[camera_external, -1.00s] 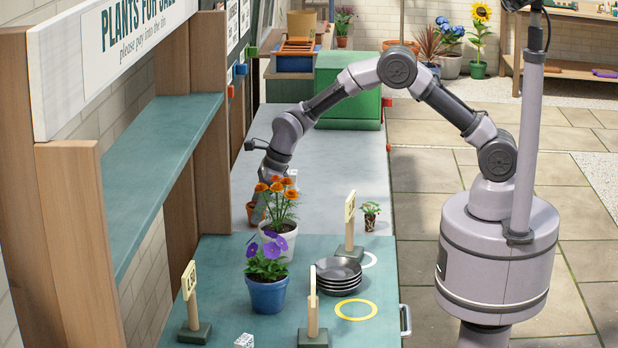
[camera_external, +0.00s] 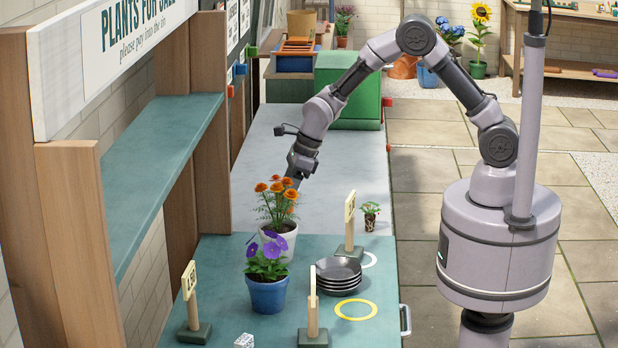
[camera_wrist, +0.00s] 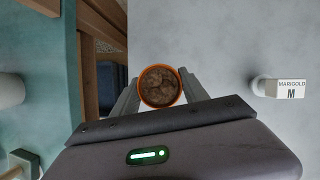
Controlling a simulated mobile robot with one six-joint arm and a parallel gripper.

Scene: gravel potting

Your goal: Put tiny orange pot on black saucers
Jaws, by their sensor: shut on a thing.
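The tiny orange pot (camera_wrist: 159,87), filled with brown soil, sits between the two fingers of my gripper (camera_wrist: 160,92) in the wrist view. The fingers are shut on its sides. In the external view my gripper (camera_external: 294,181) is above the grey bench, behind the orange marigolds, and the pot is hidden there. The black saucers (camera_external: 338,284) are stacked on the teal table, nearer the camera and to the right of my gripper. The top saucer looks empty.
A white pot of marigolds (camera_external: 280,243) and a blue pot of purple flowers (camera_external: 267,294) stand left of the saucers. Sign posts (camera_external: 349,232) (camera_external: 312,311) flank the stack. A small potted plant (camera_external: 370,215) stands behind. A yellow ring (camera_external: 355,309) marks the table in front.

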